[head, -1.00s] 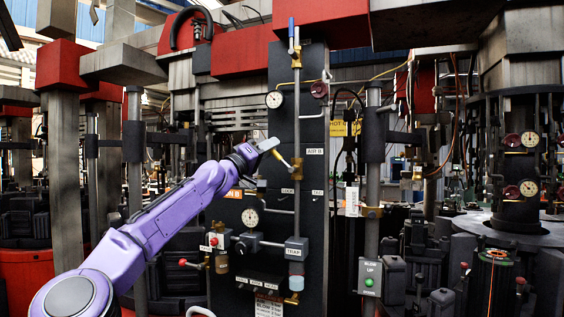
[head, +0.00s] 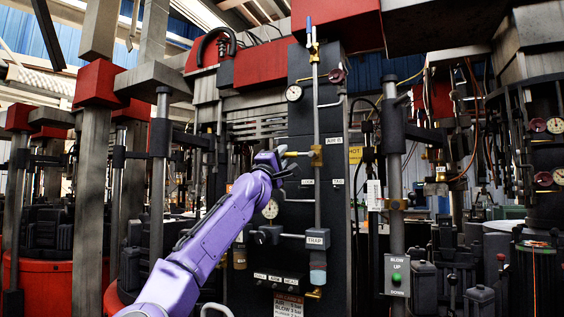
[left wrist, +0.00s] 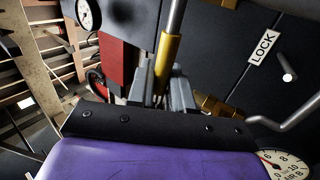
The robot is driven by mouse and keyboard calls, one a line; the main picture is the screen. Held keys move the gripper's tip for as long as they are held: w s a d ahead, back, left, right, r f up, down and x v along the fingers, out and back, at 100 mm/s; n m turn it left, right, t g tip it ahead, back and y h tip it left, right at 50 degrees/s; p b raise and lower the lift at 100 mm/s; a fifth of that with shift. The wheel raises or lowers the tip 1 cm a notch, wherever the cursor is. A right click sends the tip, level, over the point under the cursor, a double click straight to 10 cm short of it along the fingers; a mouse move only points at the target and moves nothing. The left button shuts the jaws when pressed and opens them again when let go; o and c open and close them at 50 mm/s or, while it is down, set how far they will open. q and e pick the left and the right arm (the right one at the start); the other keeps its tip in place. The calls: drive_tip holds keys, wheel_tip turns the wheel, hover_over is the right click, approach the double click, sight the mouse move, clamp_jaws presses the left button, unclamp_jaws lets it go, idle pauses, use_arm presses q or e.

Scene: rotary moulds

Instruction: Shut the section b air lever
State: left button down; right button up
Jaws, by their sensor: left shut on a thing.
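The section b air lever (head: 293,153) has a yellow sleeve and joins a brass valve (head: 317,156) beside the "AIR B" label (head: 333,141) on the dark panel. It points left from the valve, about level, across the vertical pipe. In the left wrist view the yellow sleeve (left wrist: 168,62) runs down between the fingers. My left gripper (head: 281,156) is shut on the lever's outer end; its grey fingers (left wrist: 165,97) show on both sides of it. The fingers partly hide the lever's end. My right gripper is not in view.
A blue-handled lever (head: 309,28) stands upright at the pipe's top. Gauges (head: 294,93), a red handwheel (head: 337,76) and a "TRAP" block (head: 318,238) sit close around the pipe. A blow up/down button box (head: 397,277) stands to the right.

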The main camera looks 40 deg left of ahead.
use_arm(q)
drive_tip(key=shift+f+n, duration=0.15)
drive_tip(key=shift+n, duration=0.15)
drive_tip(key=c, duration=1.2)
unclamp_jaws()
drive_tip(key=shift+w+d, duration=0.1)
drive_tip(key=b+v, duration=0.8)
drive_tip(key=v, duration=0.2)
drive_tip(key=shift+s+d+f, duration=0.1)
drive_tip(key=shift+s+f, duration=0.05)
drive_tip(key=shift+s, duration=0.05)
